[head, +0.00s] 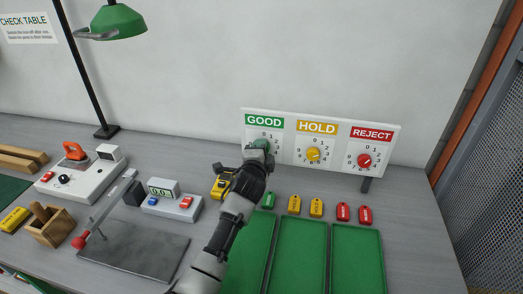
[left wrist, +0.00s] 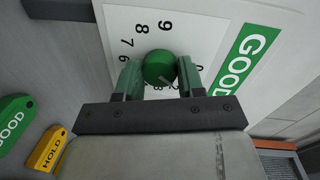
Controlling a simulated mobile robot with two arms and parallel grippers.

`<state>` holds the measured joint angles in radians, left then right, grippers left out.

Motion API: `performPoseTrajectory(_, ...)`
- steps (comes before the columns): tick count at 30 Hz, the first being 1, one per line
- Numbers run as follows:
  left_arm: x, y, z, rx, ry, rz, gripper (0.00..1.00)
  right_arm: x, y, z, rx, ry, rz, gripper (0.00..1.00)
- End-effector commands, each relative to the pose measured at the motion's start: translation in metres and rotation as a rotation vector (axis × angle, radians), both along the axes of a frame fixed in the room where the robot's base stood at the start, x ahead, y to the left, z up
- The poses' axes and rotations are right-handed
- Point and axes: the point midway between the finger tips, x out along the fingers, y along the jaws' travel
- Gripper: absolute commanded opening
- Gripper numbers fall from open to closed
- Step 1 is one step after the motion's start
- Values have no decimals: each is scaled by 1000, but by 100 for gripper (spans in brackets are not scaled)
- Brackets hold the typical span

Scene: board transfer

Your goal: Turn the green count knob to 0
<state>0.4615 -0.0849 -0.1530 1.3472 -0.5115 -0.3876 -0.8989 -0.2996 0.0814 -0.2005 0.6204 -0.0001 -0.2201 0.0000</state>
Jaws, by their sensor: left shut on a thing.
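The green count knob (left wrist: 159,67) sits on a white dial under the green GOOD label (left wrist: 246,52) in the left wrist view. My left gripper (left wrist: 160,76) is shut on it, one finger on each side. A thin pale mark on the knob seems to point to the lower right in that view, near the 2; the fingers hide some digits. In the head view the knob (head: 262,144) shows just above my left gripper (head: 258,151) on the count board (head: 290,151). My right gripper is not in view.
The yellow HOLD knob (head: 313,154) and red REJECT knob (head: 364,161) are to the right on the same board. Several coloured tags and green trays (head: 302,255) lie below it. A scale (head: 172,203) with a display stands to the left of my arm.

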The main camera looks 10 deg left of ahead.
Motion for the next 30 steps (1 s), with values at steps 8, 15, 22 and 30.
performPoseTrajectory(8,0,1,-1,-256,1,1,15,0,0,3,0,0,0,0)
performPoseTrajectory(15,0,1,-2,-439,0,1,15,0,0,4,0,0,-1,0)
performPoseTrajectory(22,0,0,-2,-556,0,-1,15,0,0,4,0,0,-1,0)
performPoseTrajectory(30,0,1,-2,-614,0,1,15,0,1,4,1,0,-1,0)
